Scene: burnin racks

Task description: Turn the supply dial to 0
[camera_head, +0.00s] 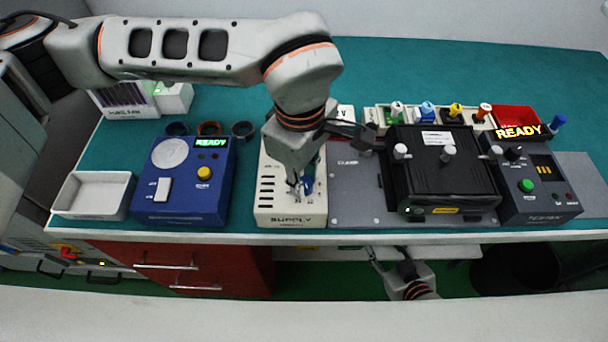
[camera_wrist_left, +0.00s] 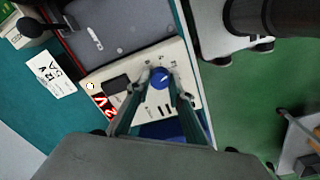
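The cream supply box (camera_head: 291,208) stands near the front edge of the bench, labelled SUPPLY. Its blue dial (camera_wrist_left: 160,78) sits between the fingertips of my left gripper (camera_wrist_left: 161,82) in the left wrist view. The fingers lie on both sides of the dial and look closed on it. In the head view the left gripper (camera_head: 302,187) points down over the box and hides much of its top. A red display (camera_wrist_left: 92,110) on the box is partly covered by a finger. My right gripper (camera_head: 388,254) is empty, fingers apart, below the bench front edge.
A blue unit (camera_head: 185,205) with a lit READY sign and a white tray (camera_head: 92,195) stand left. A grey plate (camera_head: 350,195) with a black device (camera_head: 443,172) and a dark tester (camera_head: 540,200) stand right. A 12 V card (camera_wrist_left: 50,72) lies behind the supply.

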